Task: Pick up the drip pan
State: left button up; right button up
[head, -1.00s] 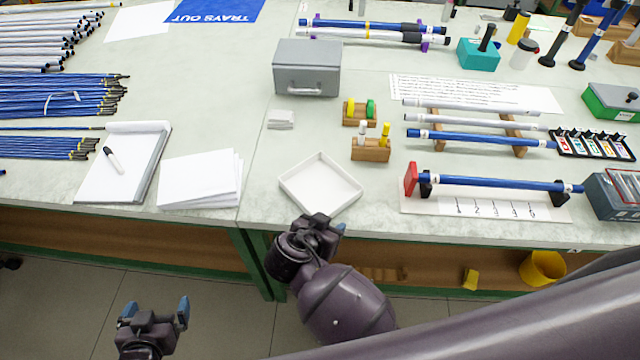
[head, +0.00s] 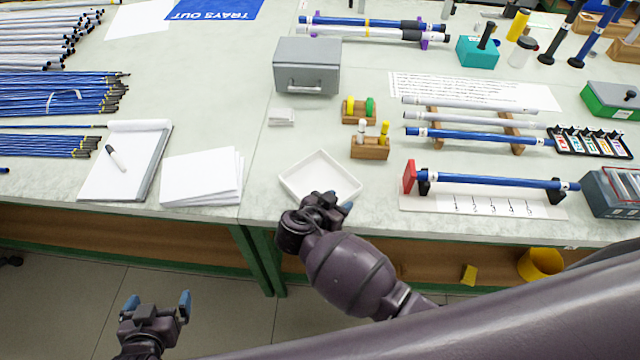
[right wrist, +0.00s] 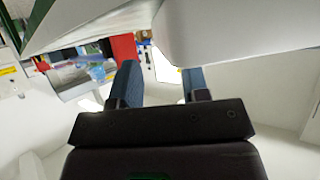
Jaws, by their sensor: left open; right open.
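The drip pan (head: 312,178) is a shallow white square tray. It lies on the bench near the front edge, left of the rod gauge, and looks empty. My right gripper (head: 340,200) is open at the pan's near side and hides part of its near rim. In the right wrist view my right gripper's (right wrist: 160,88) blue fingers are apart, with a large pale surface, perhaps the pan, close beyond them. I cannot tell whether they touch it. My left gripper (head: 158,304) is open and empty, low in front of the bench, away from the pan.
A grey metal box (head: 307,66) and small wooden holders (head: 370,148) stand behind the pan. A white paper stack (head: 200,178) lies to its left. A blue rod on a stand (head: 500,181) is to its right. Bare bench surrounds the pan's left and back.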

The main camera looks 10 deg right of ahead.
aim_at(343, 201)
jog(key=shift+x, duration=1.55)
jog(key=shift+a, duration=0.15)
grip_shut()
